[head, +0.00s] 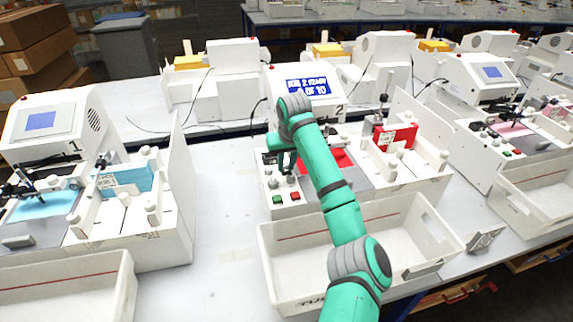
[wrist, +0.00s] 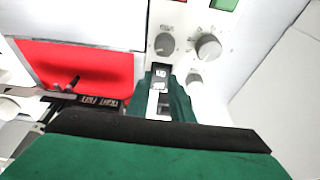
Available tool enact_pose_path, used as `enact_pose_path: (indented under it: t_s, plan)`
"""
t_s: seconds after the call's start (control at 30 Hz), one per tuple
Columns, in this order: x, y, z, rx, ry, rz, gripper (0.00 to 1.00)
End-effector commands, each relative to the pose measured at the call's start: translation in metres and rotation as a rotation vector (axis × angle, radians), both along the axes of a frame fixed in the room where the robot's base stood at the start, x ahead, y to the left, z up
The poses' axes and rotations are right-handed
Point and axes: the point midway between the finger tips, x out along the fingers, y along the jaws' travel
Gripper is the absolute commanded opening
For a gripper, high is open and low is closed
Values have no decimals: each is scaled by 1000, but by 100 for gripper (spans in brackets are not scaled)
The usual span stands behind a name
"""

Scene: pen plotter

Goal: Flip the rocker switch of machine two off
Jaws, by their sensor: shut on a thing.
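Machine two (head: 340,110), marked "2", stands in the middle of the head view with a lit blue display reading a job 2 message. My teal arm reaches across its front, and my gripper (head: 284,161) is down at the left of its panel, above the knobs. In the wrist view, a small black and white rocker switch (wrist: 161,72) sits just below a grey knob, at the tips of my gripper (wrist: 160,95). The jaws are shut on the switch, as far as the view shows. Its tilt is too small to read, and the gripper hides part of it.
Grey knobs (wrist: 208,46) sit close beside the switch. A green button (head: 278,199) and a red button (head: 295,196) lie on the panel front. A red sheet (wrist: 80,62) lies to the left. A white crate (head: 290,270) stands in front. Machine one (head: 40,125) is at left.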

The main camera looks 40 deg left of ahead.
Motion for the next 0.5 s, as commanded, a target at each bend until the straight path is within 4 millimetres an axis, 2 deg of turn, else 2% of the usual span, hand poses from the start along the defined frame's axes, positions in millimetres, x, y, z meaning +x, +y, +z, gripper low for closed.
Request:
enact_pose_path:
  t_s: [0.5]
  plan:
    - [6,6,2,-173,147,-4,0]
